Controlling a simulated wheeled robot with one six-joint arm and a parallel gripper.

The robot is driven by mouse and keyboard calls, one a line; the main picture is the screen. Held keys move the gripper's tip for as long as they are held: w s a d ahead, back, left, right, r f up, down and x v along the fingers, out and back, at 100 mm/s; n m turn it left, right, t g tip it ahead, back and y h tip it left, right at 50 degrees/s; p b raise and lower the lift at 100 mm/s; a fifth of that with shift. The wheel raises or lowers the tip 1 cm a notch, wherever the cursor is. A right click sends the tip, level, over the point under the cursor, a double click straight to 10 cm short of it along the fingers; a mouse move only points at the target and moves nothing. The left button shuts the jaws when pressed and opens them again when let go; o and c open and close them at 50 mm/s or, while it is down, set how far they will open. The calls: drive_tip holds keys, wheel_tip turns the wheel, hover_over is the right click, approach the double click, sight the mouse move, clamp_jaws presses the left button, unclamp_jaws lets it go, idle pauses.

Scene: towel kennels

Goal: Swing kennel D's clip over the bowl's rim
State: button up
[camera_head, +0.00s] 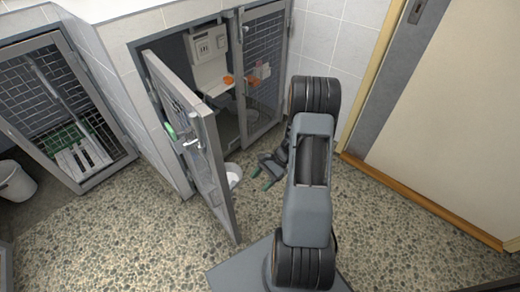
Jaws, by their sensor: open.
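A kennel in the middle has its grey-framed door (190,142) swung out toward me; I cannot read which letter it carries. A white bowl (234,175) shows just right of the door's lower part, partly hidden by the door frame. The clip is too small or hidden to make out. My gripper (262,176) is open, with dark fingers pointing left toward the bowl, a short gap to its right. Nothing shows between the fingers.
Inside the kennel are an orange item (228,80) and a white wall box (207,43). A barred kennel (60,110) and a white bucket (15,182) stand left. A cream door (450,110) is at right. The pebbled floor in front is clear.

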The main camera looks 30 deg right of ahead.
drive_tip(key=s+r+n+h+p, duration=0.1)
drive_tip(key=r+n+h+p, duration=0.1)
drive_tip(key=r, duration=0.4)
drive_tip(key=s+a+r+n+g+h+p, duration=0.1)
drive_tip(key=r+n+h+p, duration=0.1)
drive_tip(key=r, duration=0.5)
drive_tip(key=s+a+r+n+h+p, duration=0.1)
drive_tip(key=r+n+p, duration=0.2)
drive_tip(key=r+p, duration=0.2)
drive_tip(key=shift+s+a+r+n+h, duration=0.25)
drive_tip(key=shift+r+n+h, duration=0.15)
drive_tip(key=shift+r, duration=0.45)
